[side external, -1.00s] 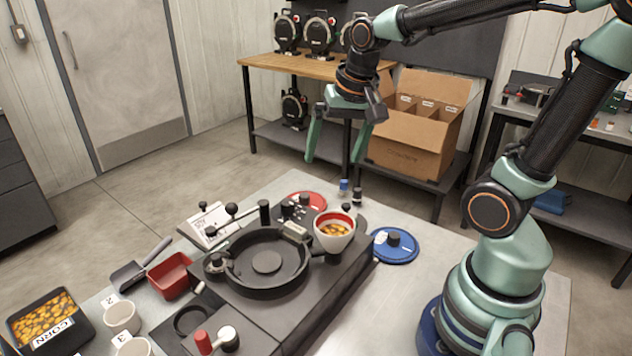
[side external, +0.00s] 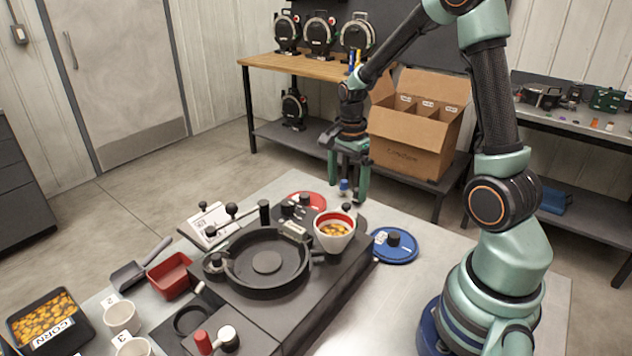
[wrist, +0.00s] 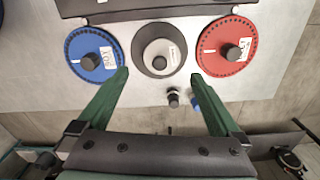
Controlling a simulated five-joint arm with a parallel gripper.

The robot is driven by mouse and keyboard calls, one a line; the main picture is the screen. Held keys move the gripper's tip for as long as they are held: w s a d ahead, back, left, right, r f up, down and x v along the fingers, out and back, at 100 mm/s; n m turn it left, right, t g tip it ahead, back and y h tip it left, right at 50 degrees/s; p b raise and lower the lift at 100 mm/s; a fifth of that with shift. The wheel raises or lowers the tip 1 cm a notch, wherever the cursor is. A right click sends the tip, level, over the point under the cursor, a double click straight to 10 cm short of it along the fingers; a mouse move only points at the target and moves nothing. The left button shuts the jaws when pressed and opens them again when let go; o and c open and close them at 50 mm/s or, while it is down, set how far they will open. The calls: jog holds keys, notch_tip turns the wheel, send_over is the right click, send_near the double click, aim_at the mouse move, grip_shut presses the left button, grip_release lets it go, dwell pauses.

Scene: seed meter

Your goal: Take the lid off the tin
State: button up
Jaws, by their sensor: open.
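The tin (wrist: 144,38), with a dark rim, shows from above in the wrist view. A pale round lid (wrist: 150,48) with a dark centre knob and a small label sits on it.
A blue disc (wrist: 78,68) and a red disc (wrist: 240,58), both knobbed, flank the tin. A black-capped item (wrist: 173,98) and a small blue item (wrist: 195,98) stand close to the fingers. The hopper (side external: 334,245) and seed meter (side external: 235,272) are nearby.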

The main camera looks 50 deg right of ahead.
aim_at(344, 204)
jog(key=shift+w+a+f, duration=0.1)
jog(key=shift+f, duration=1.6)
jog(key=shift+w+f, duration=0.1)
jog(key=shift+f, duration=1.55)
jog(key=c, duration=1.1)
jog(key=shift+c, duration=0.2)
jog(key=shift+r, duration=0.1)
